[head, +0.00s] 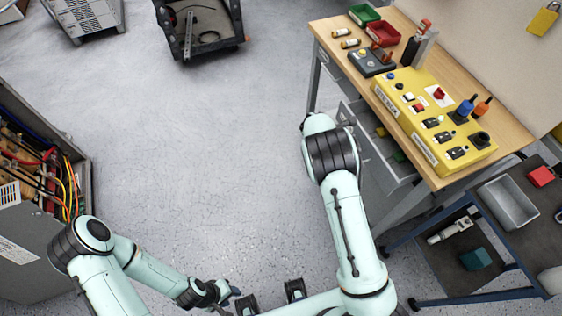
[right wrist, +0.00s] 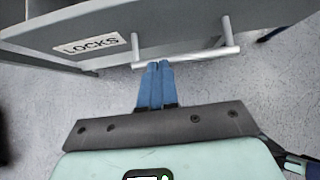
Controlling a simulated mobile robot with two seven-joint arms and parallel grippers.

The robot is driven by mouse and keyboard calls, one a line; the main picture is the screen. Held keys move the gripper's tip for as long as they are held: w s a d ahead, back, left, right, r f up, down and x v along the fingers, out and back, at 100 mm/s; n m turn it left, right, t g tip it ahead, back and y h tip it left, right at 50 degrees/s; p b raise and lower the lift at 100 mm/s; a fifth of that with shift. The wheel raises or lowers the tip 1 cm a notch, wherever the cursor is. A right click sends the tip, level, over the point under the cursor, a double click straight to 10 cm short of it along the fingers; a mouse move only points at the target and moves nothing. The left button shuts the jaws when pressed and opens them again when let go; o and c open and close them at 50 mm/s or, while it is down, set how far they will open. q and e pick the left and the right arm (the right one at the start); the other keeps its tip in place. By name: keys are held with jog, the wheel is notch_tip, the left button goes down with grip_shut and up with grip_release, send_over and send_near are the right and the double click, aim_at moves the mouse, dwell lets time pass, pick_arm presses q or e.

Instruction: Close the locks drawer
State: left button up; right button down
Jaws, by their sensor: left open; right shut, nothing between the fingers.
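The locks drawer (right wrist: 75,30) shows its grey front in the right wrist view, with a "LOCKS" label and a bar handle (right wrist: 200,56) on two posts. In the head view an open drawer (head: 401,170) sticks out from under the workbench, with small green items inside; my right arm covers part of it. My right gripper (right wrist: 159,66) is shut and empty, its blue fingertips at the handle bar; I cannot tell whether they touch it. It is hidden in the head view. My left gripper (head: 229,294) is open at the bottom of the head view, far from the drawer.
The workbench (head: 325,30) carries a yellow control panel (head: 400,88), a green bin (head: 364,13) and a red bin (head: 384,33). A dark cart (head: 502,262) stands at the lower right. An open cabinet with wires (head: 35,240) is at the left. The floor between is clear.

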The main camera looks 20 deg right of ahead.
jog(key=d, duration=0.3)
jog(key=d+p, duration=0.1)
jog(key=d, duration=0.3)
jog(key=w+d+p, duration=0.1)
jog(key=d, duration=0.2)
jog(key=shift+d, duration=0.25)
pick_arm(q)
jog(key=w+r, duration=0.2)
jog(key=r, duration=0.1)
jog(key=shift+w+r, duration=0.25)
jog(key=shift+r, duration=0.05)
pick_arm(e)
jog(key=shift+s+d, duration=0.1)
